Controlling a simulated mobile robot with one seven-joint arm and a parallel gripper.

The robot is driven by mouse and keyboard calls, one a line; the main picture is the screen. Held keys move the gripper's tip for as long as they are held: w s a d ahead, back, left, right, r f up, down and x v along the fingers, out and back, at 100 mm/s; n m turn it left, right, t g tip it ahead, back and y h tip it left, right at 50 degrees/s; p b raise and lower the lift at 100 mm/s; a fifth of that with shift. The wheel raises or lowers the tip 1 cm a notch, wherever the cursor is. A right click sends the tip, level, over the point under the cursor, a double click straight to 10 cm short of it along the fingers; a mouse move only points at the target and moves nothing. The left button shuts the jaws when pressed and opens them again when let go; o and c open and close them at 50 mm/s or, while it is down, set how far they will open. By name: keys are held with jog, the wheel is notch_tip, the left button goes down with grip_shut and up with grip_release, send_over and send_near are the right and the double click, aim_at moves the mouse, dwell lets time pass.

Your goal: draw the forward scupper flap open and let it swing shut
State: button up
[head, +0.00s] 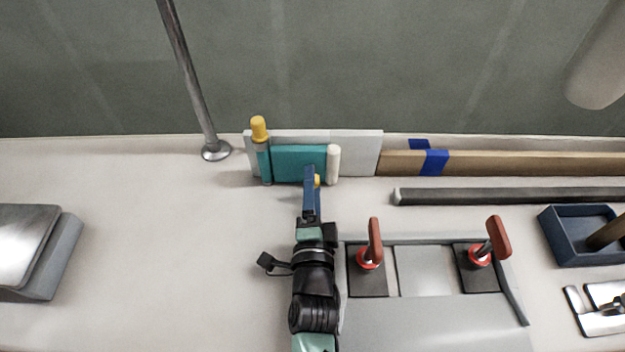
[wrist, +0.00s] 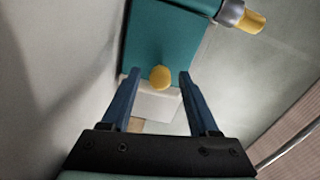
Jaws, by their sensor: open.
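The scupper flap is a teal panel (head: 290,160) set against a light grey plate (head: 358,152) at the foot of the wall; it hangs shut as far as I can tell. It also fills the top of the wrist view (wrist: 165,40). A small yellow knob (wrist: 161,77) stands out from it and shows partly behind my fingers in the head view (head: 317,180). My gripper (head: 310,180) is open in front of the flap. In the wrist view its two blue fingers (wrist: 159,74) lie on either side of the knob, with gaps and no clear contact.
A yellow-capped post (head: 259,130) stands at the flap's left edge and a white cylinder (head: 333,164) at its right. A wooden rail (head: 500,163) and dark bar (head: 500,195) run right. Two red-handled valves (head: 375,240) (head: 497,237) stand near my arm.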

jog(key=shift+w, duration=0.8)
grip_shut()
dwell(1.0)
